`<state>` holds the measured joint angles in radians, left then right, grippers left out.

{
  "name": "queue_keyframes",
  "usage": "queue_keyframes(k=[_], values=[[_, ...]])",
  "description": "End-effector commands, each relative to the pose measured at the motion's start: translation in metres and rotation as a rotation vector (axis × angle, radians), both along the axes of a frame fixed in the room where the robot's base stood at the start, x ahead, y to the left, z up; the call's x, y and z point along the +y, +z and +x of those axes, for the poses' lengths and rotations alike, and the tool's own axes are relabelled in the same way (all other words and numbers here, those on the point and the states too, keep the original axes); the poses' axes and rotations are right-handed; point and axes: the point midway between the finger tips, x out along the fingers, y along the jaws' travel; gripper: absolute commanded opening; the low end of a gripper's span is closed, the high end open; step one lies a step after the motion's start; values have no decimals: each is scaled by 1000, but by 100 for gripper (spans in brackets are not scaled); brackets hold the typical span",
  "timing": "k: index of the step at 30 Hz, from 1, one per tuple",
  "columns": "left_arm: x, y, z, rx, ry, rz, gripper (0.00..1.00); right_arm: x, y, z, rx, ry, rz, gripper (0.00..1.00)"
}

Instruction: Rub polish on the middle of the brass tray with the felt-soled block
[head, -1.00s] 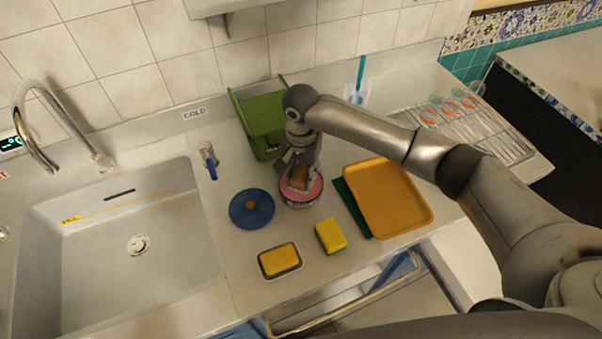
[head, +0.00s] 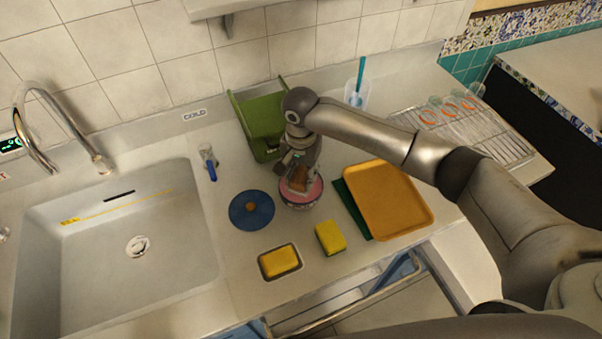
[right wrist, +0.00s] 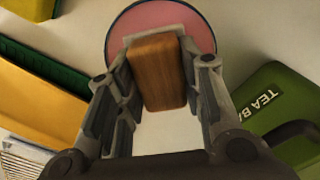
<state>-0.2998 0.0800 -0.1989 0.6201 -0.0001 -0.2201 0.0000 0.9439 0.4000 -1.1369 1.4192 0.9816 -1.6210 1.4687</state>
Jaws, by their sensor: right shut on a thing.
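My right gripper (head: 299,170) is shut on a brown wooden block (right wrist: 158,72), held between its fingers in the right wrist view. The block is over a round tin or bowl with a pink top (head: 301,194); the pink also shows in the right wrist view (right wrist: 150,18). I cannot tell how firmly they touch. The golden-yellow tray (head: 388,200), apparently the brass tray, lies just right of the pink-topped thing, partly over a dark green sheet (head: 352,208). My left gripper is not in view.
A green tea-bag box (head: 262,118) stands behind. A blue lid (head: 251,210), a yellow sponge (head: 330,238) and a sponge in a dish (head: 280,262) lie nearby. The sink (head: 120,245) is left; a rack (head: 470,128) stands behind right.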

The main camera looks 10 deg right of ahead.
Motion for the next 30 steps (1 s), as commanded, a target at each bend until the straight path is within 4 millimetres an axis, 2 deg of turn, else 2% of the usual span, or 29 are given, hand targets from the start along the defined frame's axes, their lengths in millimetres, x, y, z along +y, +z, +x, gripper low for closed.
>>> queue_keyframes(k=[30], values=[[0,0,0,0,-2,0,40,0,-7,0,0,0,0,16]])
